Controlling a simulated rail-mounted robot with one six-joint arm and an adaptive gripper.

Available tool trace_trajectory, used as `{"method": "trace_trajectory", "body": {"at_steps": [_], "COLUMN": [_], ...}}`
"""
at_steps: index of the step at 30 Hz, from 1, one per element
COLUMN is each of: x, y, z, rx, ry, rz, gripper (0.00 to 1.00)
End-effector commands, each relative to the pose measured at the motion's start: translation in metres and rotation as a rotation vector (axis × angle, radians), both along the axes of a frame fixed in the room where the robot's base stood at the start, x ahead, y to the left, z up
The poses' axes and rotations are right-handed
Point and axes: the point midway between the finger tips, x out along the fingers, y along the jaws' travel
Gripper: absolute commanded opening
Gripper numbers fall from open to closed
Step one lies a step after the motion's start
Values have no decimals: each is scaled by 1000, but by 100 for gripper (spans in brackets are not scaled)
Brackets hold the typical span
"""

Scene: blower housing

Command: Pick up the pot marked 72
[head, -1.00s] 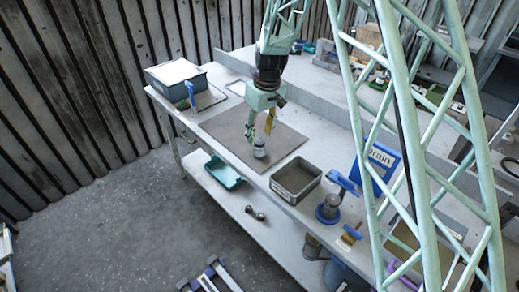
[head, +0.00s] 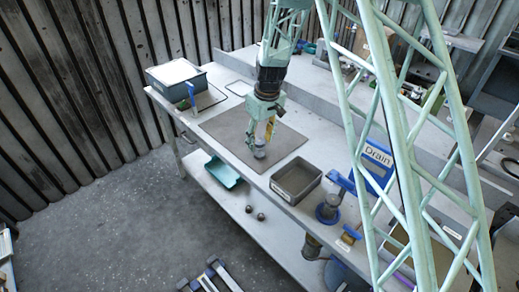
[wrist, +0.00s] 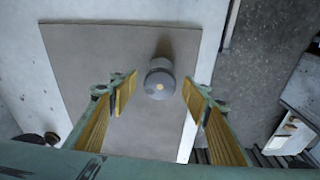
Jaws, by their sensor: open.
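A small grey pot (head: 259,152) stands on the brown mat (head: 225,127) near its front edge; I cannot read a mark on it. In the wrist view the pot (wrist: 160,80) shows from above as a round grey lid with a pale knob, and part of its body behind. My gripper (head: 264,138) is above the pot, pointing down. In the wrist view my gripper (wrist: 158,92) is open, with one yellow-padded finger on each side of the pot and visible gaps between.
A grey open bin (head: 296,178) stands right of the mat. A grey box (head: 178,78) with white contents is at the far left. A teal tray (head: 223,171) lies on the lower shelf.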

Motion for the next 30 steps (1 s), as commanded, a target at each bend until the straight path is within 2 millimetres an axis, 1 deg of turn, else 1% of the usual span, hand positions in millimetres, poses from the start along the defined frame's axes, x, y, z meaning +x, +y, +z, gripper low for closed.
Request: {"method": "trace_trajectory", "body": {"at_steps": [1, 3, 8, 25, 26, 30], "x": [0, 1, 2, 2, 2, 2], "y": [1, 1, 2, 2, 2, 2], "z": [-6, -11, -17, -18, -18, -18], "rx": [0, 0, -1, 0, 0, -1], "ry": [1, 0, -1, -1, -1, -1], "rz": [0, 0, 0, 0, 0, -1], "gripper": [44, 44, 44, 44, 43, 30]}}
